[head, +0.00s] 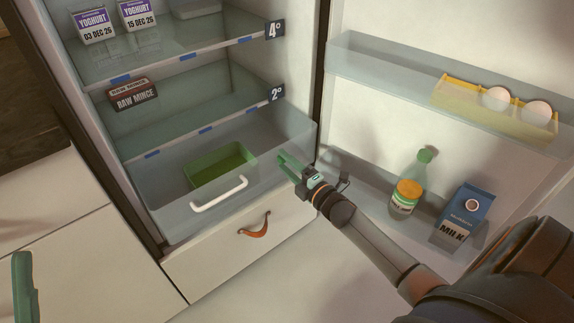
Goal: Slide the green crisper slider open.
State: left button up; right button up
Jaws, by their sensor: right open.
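A green open-topped tray (220,166) shows inside the clear crisper drawer (170,214) at the bottom of the fridge. It is the only green fridge part I see there; I cannot make out a separate slider. The drawer has a white bar handle (219,194) on its front. My right gripper (287,161) is open and empty, by the drawer's right end, to the right of the tray and apart from it. I cannot tell whether it touches the drawer.
A white drawer front with a brown leather pull (255,226) lies below. The open fridge door at right holds a bottle (407,187), a milk carton (463,215) and a yellow egg holder (480,103). Shelves above hold yoghurt (95,26) and raw mince (133,95).

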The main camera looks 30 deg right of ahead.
grip_shut()
dwell(0.4)
dwell(1.0)
